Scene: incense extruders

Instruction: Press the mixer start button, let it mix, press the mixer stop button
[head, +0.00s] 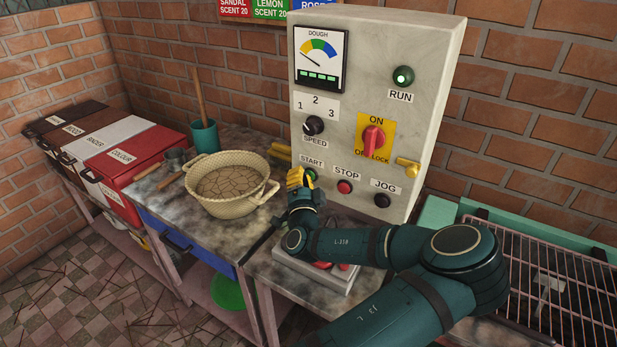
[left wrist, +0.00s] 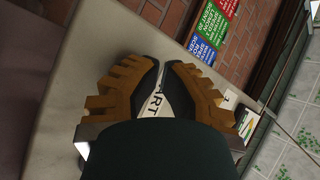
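The grey mixer panel (head: 365,60) stands on the bench. Its green START button (head: 312,174) is partly hidden by my left gripper (head: 298,178), which is right at it. I cannot tell whether they touch. The red STOP button (head: 345,187) is uncovered to the right. In the left wrist view, the fingers (left wrist: 162,68) nearly meet at the tips, with a narrow gap and nothing held. Part of the START label (left wrist: 154,104) shows between them. The RUN lamp (head: 403,76) is green with a bright centre; I cannot tell whether it is lit. My right gripper is not in view.
The black JOG button (head: 382,200), red ON/OFF switch (head: 374,138) and speed knob (head: 313,125) are near. A bowl of cracked dough (head: 230,187) stands left of the panel. A wire rack (head: 560,285) is at right.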

